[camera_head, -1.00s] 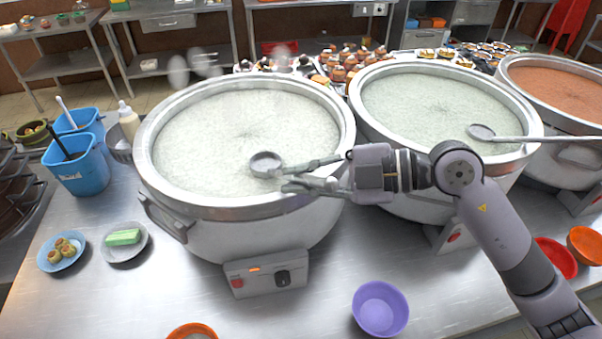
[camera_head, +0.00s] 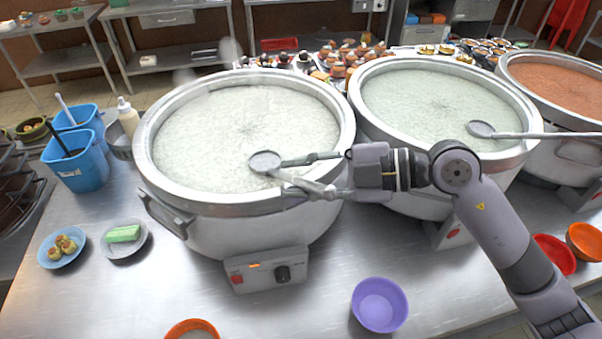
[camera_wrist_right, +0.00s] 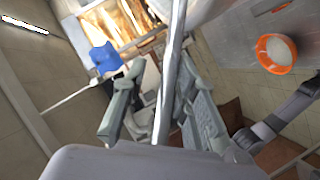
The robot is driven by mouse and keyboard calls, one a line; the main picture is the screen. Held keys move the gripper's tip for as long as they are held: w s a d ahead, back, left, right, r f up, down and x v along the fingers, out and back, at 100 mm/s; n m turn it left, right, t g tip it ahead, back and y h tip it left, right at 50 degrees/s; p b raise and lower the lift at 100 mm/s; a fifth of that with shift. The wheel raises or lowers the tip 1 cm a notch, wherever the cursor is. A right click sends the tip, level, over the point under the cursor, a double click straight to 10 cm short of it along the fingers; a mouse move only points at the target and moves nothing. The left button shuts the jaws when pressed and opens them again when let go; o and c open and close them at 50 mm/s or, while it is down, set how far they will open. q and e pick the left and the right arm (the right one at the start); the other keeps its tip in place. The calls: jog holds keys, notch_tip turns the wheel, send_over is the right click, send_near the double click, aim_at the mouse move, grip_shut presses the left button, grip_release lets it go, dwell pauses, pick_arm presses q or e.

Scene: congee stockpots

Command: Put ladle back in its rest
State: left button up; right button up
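The ladle's round grey bowl (camera_head: 265,161) shows over the front right part of the left stockpot (camera_head: 185,215), at or just above the pale congee; I cannot tell if it touches. Its handle runs right toward my right gripper (camera_head: 318,174), which is over the pot's right rim. The gripper's two fingers are spread apart. In the right wrist view the grey handle (camera_wrist_right: 170,75) passes between the fingers, nearer the right-hand one, with a clear gap to the left-hand one. The handle's far end is hidden. No separate ladle rest is identifiable. My left gripper is out of view.
A second congee pot (camera_head: 357,85) holds another ladle (camera_head: 481,129). A reddish pot (camera_head: 510,75) stands farther right. Blue buckets (camera_head: 82,172) with utensils stand left.

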jog(key=shift+o, duration=0.6)
jog(key=v, duration=1.2)
